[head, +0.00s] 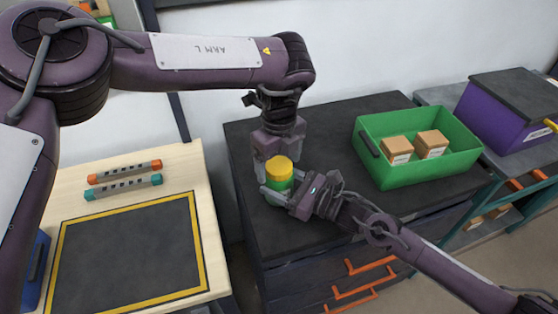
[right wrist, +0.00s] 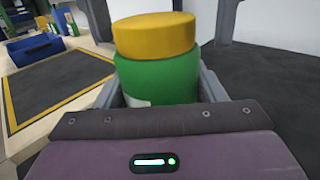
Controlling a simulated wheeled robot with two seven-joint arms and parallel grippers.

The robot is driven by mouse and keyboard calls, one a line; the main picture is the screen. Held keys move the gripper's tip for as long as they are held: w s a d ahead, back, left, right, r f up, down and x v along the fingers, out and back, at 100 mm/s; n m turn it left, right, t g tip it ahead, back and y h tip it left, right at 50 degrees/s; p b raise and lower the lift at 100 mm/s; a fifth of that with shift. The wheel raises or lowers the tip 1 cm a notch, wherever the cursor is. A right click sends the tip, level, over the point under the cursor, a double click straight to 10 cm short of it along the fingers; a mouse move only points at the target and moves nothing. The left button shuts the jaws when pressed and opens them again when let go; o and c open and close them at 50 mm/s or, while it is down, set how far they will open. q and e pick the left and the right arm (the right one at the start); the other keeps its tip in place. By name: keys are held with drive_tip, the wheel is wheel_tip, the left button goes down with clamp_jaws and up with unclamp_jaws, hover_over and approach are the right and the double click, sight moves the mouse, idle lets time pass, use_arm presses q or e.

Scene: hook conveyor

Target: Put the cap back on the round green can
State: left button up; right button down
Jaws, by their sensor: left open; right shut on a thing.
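The round green can (head: 278,185) stands on the dark cabinet top, with the yellow cap (head: 280,166) on its top. In the right wrist view the cap (right wrist: 154,35) covers the top of the green can (right wrist: 158,82); whether it is fully seated I cannot tell. My right gripper (head: 277,193) is shut on the can, one finger on each side of its body. My left gripper (head: 279,160) points down from above, open, its fingers on either side of the cap. Its fingers also show beside the cap in the right wrist view.
A green bin (head: 416,165) with two cardboard boxes stands to the right on the cabinet top (head: 330,135). A purple box (head: 508,110) with a dark lid stands beyond it. A light table (head: 182,165) with a yellow-edged mat and two tools is at the left.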

sight(292, 188)
use_arm(q)
drive_tip(key=shift+r, duration=0.1)
wheel_tip(292, 188, up, 12)
idle(0.4)
use_arm(e)
drive_tip(key=shift+c, duration=1.2)
unclamp_jaws()
drive_tip(key=b+v, duration=0.2)
drive_tip(key=v, duration=0.4)
drive_tip(key=shift+s+d+f, duration=0.1)
drive_tip(key=shift+d+f, duration=0.05)
drive_tip(key=shift+d, duration=0.1)
use_arm(q)
drive_tip(key=shift+f, duration=1.35)
use_arm(e)
drive_tip(key=shift+s+d, duration=0.35)
drive_tip(key=shift+d, duration=0.15)
